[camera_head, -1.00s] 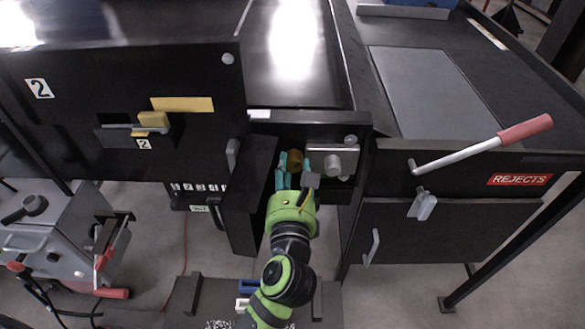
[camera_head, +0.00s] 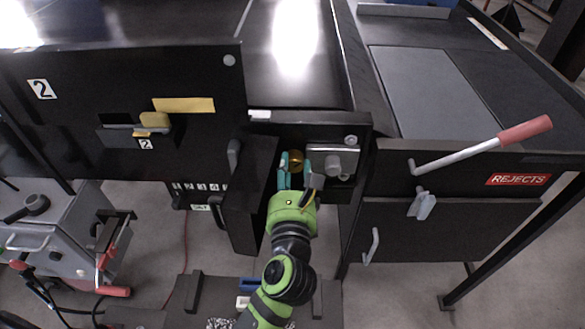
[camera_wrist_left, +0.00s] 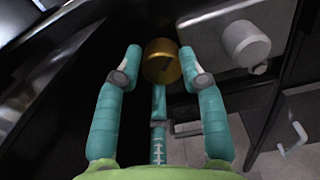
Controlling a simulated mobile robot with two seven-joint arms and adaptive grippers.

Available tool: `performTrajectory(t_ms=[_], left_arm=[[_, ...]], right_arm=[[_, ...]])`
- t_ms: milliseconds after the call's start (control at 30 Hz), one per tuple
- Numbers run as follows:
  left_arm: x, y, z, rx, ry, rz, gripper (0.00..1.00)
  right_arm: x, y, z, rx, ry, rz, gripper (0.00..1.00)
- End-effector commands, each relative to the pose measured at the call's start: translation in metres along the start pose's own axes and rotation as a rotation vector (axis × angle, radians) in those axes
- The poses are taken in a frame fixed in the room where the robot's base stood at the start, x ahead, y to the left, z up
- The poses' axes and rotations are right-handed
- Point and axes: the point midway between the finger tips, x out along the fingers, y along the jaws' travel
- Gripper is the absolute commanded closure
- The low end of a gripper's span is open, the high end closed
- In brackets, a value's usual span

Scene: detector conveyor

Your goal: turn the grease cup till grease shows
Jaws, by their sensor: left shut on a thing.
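The grease cup (camera_head: 296,158) is a small round brass-coloured cup inside the dark open bay under the conveyor. It shows larger in the left wrist view (camera_wrist_left: 161,62), with a dark patch on its lower face. My left gripper (camera_head: 295,165) reaches into the bay from below. Its teal fingers stand on both sides of the cup, and a third finger is below it. In the left wrist view my left gripper (camera_wrist_left: 162,68) is shut on the cup. The contact points are partly hidden. My right gripper is not in view.
A grey block with a round knob (camera_head: 333,163) sits close to the right of the cup. An open black door (camera_head: 245,200) stands left of my arm. A red-handled lever (camera_head: 485,147) juts out at the right, and a grey cart (camera_head: 55,230) stands at lower left.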

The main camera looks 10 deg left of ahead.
Motion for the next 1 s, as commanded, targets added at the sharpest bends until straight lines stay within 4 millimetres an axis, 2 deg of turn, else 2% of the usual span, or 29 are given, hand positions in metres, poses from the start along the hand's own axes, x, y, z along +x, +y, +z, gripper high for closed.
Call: performTrajectory(t_ms=[33,200,600,1000], left_arm=[[0.001,-0.002,0.013,0.014,-0.024,-0.007,0.93],[0.001,-0.003,0.015,0.119,-0.024,-0.007,0.93],[0.001,-0.006,0.015,0.452,-0.024,-0.003,0.93],[0.001,-0.007,0.011,0.668,-0.025,-0.002,0.93]], right_arm=[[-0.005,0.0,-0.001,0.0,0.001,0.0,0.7],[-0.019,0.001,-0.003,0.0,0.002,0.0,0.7],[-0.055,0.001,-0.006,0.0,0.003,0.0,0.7],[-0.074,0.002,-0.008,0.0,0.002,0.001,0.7]])
